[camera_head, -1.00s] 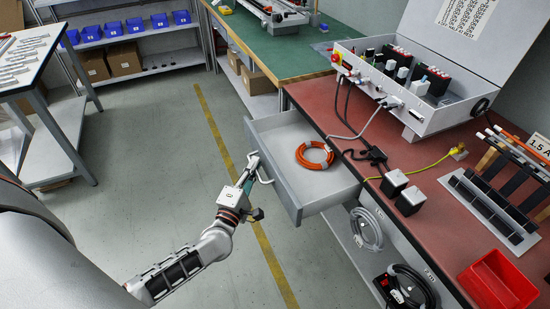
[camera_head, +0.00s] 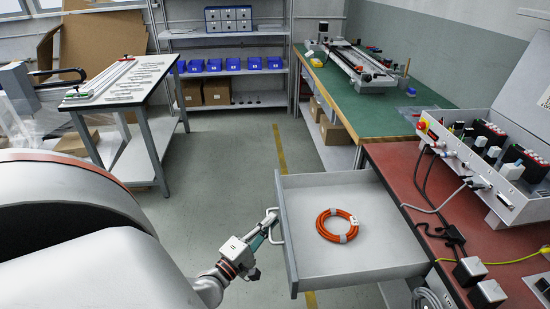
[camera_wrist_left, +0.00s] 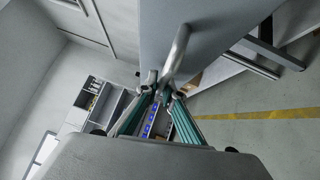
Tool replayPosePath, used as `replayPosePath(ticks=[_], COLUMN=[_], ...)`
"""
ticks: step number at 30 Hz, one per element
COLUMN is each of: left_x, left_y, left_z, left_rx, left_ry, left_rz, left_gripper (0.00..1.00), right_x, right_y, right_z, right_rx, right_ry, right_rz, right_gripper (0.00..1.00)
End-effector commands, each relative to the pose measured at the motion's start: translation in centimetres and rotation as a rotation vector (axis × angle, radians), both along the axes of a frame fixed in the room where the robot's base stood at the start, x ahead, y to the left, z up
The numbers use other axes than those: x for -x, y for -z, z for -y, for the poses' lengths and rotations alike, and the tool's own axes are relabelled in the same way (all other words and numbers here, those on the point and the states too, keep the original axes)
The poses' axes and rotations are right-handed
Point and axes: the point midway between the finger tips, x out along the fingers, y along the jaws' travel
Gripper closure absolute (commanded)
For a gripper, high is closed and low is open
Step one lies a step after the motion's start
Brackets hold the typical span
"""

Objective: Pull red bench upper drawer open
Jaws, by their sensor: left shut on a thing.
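The red bench (camera_head: 400,165) stands at the right in the head view. Its upper drawer (camera_head: 372,255) is pulled far out to the left and is open. An orange coiled cable (camera_head: 337,225) lies inside the drawer. My left gripper (camera_head: 270,222) is at the drawer front, shut on the drawer handle (camera_head: 280,226). In the left wrist view, the fingertips (camera_wrist_left: 160,92) close around the metal bar of the handle (camera_wrist_left: 176,55), beside the grey drawer front (camera_wrist_left: 205,35). My right gripper is not in view.
A green bench (camera_head: 385,100) with a rail fixture stands behind the red bench. A shelf with blue bins (camera_head: 233,64) is at the back. The floor left of the drawer is clear.

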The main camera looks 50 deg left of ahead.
Motion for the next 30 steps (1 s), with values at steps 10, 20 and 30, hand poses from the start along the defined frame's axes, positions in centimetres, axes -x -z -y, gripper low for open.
replayPosePath(ticks=[10,20,30], left_x=[0.0,0.1,5.0], left_y=[0.1,0.1,0.8], left_z=[0.0,0.0,0.7], left_rx=[0.0,0.0,0.001], left_ry=[0.0,0.0,0.001], left_rz=[-0.001,-0.001,-0.005], left_gripper=[0.85,0.85,0.85], right_x=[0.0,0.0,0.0], right_y=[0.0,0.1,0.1], right_z=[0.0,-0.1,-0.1], right_rx=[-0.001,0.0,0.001], right_ry=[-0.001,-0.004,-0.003], right_rz=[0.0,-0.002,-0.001], right_gripper=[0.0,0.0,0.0])
